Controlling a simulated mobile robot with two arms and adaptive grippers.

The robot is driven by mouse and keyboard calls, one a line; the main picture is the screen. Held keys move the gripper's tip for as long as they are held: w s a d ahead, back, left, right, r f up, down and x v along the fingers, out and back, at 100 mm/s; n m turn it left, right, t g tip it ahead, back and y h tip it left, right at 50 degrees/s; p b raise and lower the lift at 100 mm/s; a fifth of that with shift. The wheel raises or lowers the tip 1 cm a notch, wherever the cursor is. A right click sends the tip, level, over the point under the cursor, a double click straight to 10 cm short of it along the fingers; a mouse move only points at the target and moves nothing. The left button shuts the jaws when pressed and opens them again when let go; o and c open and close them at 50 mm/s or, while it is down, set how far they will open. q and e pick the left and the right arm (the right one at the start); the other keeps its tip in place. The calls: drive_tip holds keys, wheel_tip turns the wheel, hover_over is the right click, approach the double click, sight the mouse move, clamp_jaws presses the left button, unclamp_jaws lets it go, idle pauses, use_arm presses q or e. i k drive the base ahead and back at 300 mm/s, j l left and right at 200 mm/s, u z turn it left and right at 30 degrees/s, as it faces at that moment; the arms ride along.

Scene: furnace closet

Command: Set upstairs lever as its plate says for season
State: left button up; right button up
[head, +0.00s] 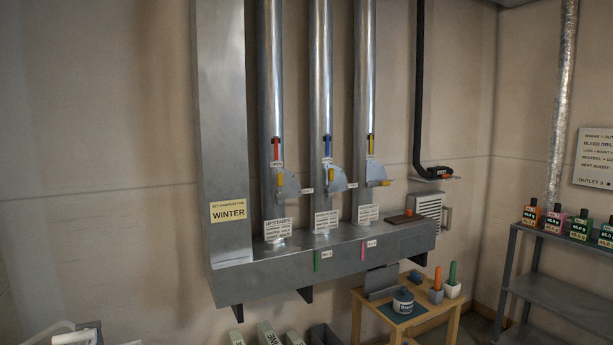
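A yellow season card (228,212) on the tall square duct reads WINTER. Neither of my grippers can be made out; pale parts at the bottom left edge may be my arm.
The grey plenum box (330,262) juts out below. A wooden stool (410,318) holding small items stands below right, with a shelf (560,255) farther right.

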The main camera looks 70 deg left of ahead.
sight(278, 194)
drive_tip(key=i+j+u, duration=0.1)
drive_tip(key=i+u, duration=0.85)
drive_tip(key=i+l+u, duration=0.2)
drive_tip(key=i+u, duration=0.15)
drive_tip(key=u, duration=0.15)
drive_tip(key=i+u, duration=0.2)
drive_tip(key=u, duration=0.25)
drive_tip(key=i+u, duration=0.2)
drive_tip(key=u, duration=0.25)
drive_tip(key=i+u, duration=0.2)
drive_tip(key=u, duration=0.25)
drive_tip(key=i+l+u, duration=0.15)
drive_tip(key=u, duration=0.3)
